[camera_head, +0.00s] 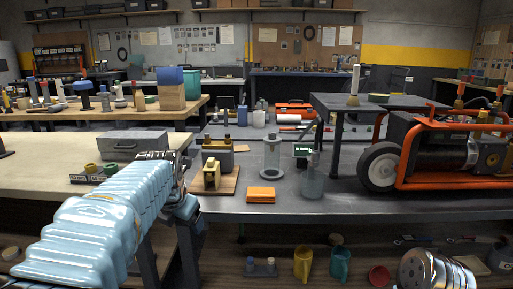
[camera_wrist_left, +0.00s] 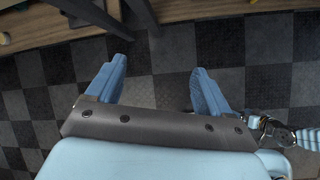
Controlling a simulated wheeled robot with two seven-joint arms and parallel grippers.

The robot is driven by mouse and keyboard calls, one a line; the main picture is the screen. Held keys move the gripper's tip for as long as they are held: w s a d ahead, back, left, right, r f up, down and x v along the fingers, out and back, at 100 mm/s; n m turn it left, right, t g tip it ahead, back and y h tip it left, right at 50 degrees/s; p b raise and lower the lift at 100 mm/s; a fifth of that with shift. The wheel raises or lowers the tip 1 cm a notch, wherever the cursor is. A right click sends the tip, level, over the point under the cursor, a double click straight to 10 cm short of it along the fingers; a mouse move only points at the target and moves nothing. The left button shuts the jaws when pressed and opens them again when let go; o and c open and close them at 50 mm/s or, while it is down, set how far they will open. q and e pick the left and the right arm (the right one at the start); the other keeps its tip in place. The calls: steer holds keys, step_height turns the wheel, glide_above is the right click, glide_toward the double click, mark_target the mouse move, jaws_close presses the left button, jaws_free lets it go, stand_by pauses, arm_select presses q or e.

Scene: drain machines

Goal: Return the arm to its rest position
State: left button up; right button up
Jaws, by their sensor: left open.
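My left arm (camera_head: 105,222), in a pale blue ribbed sleeve, comes in from the lower left of the head view. Its far end is beside the front left corner of the grey bench. In the left wrist view my left gripper (camera_wrist_left: 157,82) has its two blue fingers wide apart. Nothing is between them, and checkered floor shows beyond. My right gripper is in neither view.
A wooden table (camera_head: 50,160) stands left. Yellow (camera_head: 303,262) and teal (camera_head: 340,264) mugs are below the bench. A table edge (camera_wrist_left: 200,17) crosses the wrist view's top.

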arm_select(q)
steer(key=s+a+f+m+g, duration=0.15)
steer(key=f+m, duration=0.35)
steer(key=f, duration=0.6)
steer(key=s+a+f+m+g, duration=0.15)
steer(key=f+m, duration=0.45)
steer(key=f, duration=0.6)
steer(key=s+a+f+m+g, duration=0.1)
steer(key=s+f+m, duration=0.3)
steer(key=f, duration=0.7)
steer(key=s+d+f+m+h, duration=0.2)
steer(key=s+d+f+m, duration=0.2)
steer(key=s+f+m, duration=0.2)
steer(key=s+d+f+m+g+h, duration=0.1)
steer(key=s+d+f+m, duration=0.4)
steer(key=s, duration=0.5)
step_height(320, 180, down, 2)
steer(key=m+h, duration=0.1)
steer(key=m, duration=0.2)
steer(key=shift+s, duration=0.4)
steer(key=shift+d, duration=0.1)
